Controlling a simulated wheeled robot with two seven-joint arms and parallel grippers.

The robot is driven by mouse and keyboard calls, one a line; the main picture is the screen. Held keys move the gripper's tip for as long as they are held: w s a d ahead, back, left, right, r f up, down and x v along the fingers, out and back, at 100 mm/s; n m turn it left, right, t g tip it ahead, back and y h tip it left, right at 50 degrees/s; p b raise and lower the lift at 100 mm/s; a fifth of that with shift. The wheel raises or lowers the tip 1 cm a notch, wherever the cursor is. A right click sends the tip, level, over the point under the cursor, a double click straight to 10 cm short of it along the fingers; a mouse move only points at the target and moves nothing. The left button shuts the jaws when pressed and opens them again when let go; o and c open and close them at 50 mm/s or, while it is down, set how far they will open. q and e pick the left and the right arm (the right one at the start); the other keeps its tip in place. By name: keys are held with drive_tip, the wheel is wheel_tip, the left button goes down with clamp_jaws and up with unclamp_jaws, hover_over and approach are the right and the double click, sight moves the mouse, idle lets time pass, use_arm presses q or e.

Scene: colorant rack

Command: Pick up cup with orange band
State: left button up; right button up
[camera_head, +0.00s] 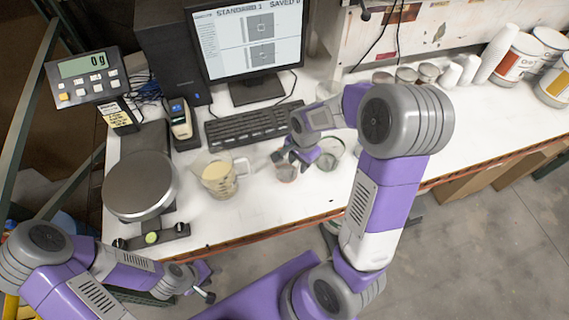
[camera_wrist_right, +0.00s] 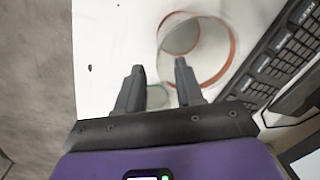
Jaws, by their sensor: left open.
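The clear cup with an orange band (camera_wrist_right: 231,52) lies ahead of my right fingertips in the wrist view. In the head view this seems to be the small cup (camera_head: 286,173) with an orange tint, partly hidden by my right gripper. My right gripper (camera_head: 285,161) is close to it, with its fingers (camera_wrist_right: 158,65) apart and nothing held between them. A clear cup with a greenish rim (camera_wrist_right: 157,97) shows behind the fingers; it appears right of the gripper in the head view (camera_head: 331,149). My left gripper (camera_head: 209,282) is open and empty, off the table's front edge.
A glass jug of pale liquid (camera_head: 217,178) stands left of the small cup. A scale with a round plate (camera_head: 140,185) is further left. The keyboard (camera_head: 252,125) and monitor are behind. Paint cans (camera_head: 518,58) and white cups stand at the back right.

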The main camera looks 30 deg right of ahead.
sight(296, 171)
drive_tip(key=f, duration=0.4)
drive_tip(key=shift+a+f, duration=0.25)
drive_tip(key=shift+f, duration=0.15)
drive_tip(key=shift+w+f, duration=0.25)
drive_tip(key=shift+f, duration=0.2)
clamp_jaws()
